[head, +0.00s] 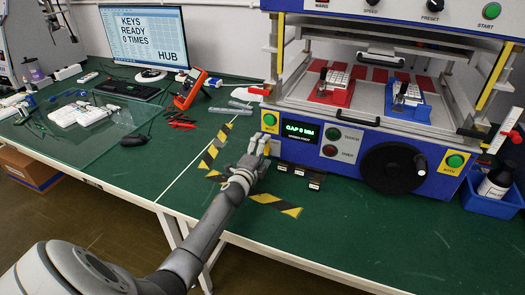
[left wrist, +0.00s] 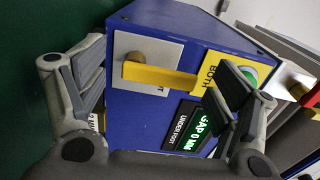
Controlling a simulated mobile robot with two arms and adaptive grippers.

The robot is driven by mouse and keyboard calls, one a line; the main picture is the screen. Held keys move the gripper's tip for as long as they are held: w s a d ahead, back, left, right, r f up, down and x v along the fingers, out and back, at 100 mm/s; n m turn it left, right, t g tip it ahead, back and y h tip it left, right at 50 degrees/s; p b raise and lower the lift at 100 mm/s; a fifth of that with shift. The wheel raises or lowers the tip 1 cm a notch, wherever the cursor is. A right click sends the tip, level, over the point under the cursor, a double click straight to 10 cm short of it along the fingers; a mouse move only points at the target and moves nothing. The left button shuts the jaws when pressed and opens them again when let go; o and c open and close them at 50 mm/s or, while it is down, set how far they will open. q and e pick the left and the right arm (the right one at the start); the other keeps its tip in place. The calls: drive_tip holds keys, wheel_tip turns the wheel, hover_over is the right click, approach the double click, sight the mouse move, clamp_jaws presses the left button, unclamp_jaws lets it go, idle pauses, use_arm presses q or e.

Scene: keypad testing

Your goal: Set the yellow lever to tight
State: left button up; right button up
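The yellow lever (left wrist: 172,77) shows in the left wrist view, with its brown round pivot (left wrist: 134,64) on a grey plate (left wrist: 160,50) at the corner of the blue machine (left wrist: 150,120). The lever runs from the pivot toward the "BOTH" button. Letters on the plate are mostly hidden; only a "T" shows below the lever. My left gripper (left wrist: 163,82) is open, one finger on each side of the lever, with no clear contact. In the head view my left gripper (head: 257,150) is at the machine's lower left front and largely hides the lever. My right gripper is not in view.
A display (head: 300,131) reads "GAP 0 MM", beside green and red buttons and a black handwheel (head: 393,171). Two keypad fixtures, red (head: 332,95) and blue (head: 405,107), sit inside the machine. Striped tape (head: 276,204) marks the green table. A monitor (head: 146,37) stands back left.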

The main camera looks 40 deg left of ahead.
use_arm(q)
drive_tip(key=v, duration=1.2)
idle(0.6)
